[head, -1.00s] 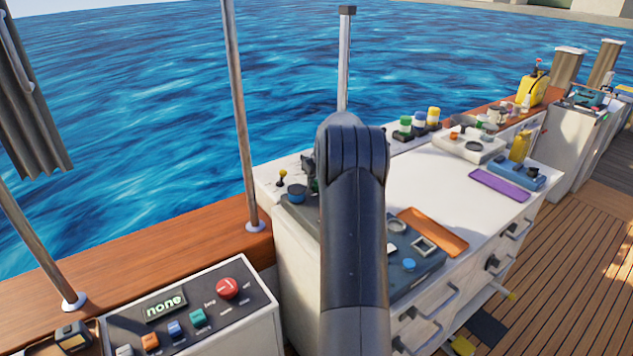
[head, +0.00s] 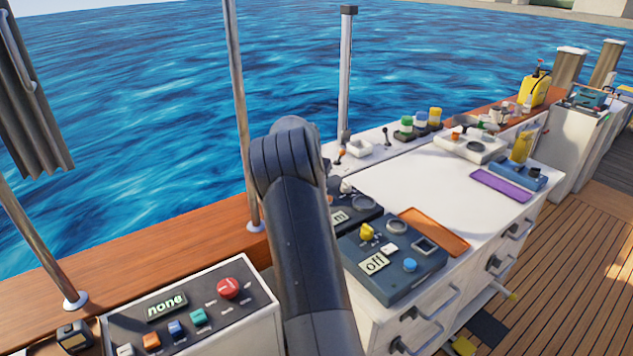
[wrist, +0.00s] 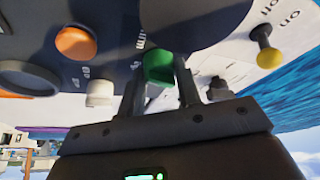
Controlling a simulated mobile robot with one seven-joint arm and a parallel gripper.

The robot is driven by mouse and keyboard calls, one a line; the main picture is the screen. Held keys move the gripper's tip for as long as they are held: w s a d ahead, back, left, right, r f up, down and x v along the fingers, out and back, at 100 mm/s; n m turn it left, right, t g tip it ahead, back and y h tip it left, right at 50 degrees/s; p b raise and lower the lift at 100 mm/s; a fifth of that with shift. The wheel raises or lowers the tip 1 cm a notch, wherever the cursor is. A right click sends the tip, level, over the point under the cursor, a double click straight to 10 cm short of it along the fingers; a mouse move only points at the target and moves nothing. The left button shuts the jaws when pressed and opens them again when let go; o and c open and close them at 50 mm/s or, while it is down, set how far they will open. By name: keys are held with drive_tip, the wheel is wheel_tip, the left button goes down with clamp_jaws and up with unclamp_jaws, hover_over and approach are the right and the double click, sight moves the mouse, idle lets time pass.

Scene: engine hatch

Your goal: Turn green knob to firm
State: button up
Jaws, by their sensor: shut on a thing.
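The green knob (wrist: 158,66) sits on a dark panel in the wrist view, which shows the scene tilted. My gripper (wrist: 160,80) has one finger on each side of the knob and is shut on it. Small white lettering beside the knob is too blurred to read fully. In the head view my arm hides the knob and gripper. Just right of the arm, the dark panel (head: 362,208) shows a pale display (head: 340,216) with "m" visible and the rest hidden.
An orange knob (wrist: 76,43), a white knob (wrist: 99,92) and a yellow knob (wrist: 268,52) stand near my gripper. A second dark panel (head: 345,262) has an "off" display. An orange tray (head: 435,230) lies on the white cabinet top. A "none" panel (head: 190,312) is at front left.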

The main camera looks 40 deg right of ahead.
drive_tip(key=m+g, duration=0.1)
drive_tip(key=m, duration=0.1)
drive_tip(key=m+g, duration=0.1)
drive_tip(key=m, duration=0.2)
drive_tip(key=shift+w+a+m+h, duration=0.1)
drive_tip(key=shift+w+m+h, duration=0.05)
drive_tip(key=shift+m+h, duration=0.15)
idle(0.4)
drive_tip(key=o, duration=1)
drive_tip(key=v, duration=1)
drive_tip(key=shift+w+a+r, duration=0.1)
drive_tip(key=shift+a+r, duration=0.1)
drive_tip(key=shift+r, duration=0.15)
